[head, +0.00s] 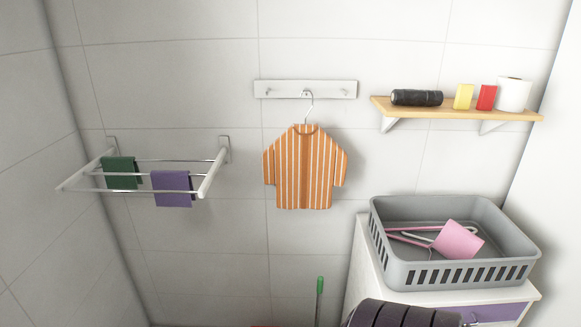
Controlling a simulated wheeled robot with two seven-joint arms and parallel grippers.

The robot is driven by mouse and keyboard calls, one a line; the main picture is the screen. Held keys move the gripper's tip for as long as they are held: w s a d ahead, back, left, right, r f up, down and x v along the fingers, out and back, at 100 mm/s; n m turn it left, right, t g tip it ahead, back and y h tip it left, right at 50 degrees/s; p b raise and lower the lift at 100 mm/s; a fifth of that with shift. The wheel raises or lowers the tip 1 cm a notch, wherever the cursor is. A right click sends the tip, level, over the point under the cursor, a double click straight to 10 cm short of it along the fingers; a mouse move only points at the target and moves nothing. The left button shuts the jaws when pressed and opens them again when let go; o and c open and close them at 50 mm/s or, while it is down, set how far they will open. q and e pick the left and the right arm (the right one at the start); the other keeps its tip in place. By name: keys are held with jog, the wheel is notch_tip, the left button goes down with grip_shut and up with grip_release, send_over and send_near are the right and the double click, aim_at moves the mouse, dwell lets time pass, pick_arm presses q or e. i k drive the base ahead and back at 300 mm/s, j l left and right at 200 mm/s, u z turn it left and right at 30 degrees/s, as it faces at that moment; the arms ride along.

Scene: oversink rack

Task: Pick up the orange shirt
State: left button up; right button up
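The orange shirt (305,170) with pale vertical stripes hangs on a hanger (309,108) in the middle of the head view. The hanger's hook is at a peg of the white wall rail (335,90). The shirt hangs upright, close to the tiled wall, with free space around it.
At left, a wall drying rack (205,187) holds a green cloth (121,173) and a purple cloth (172,188). At right are a wooden shelf (455,112) and a grey basket (450,275) on a cabinet.

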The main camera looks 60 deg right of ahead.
aim_at(304, 163)
jog(key=z, duration=2)
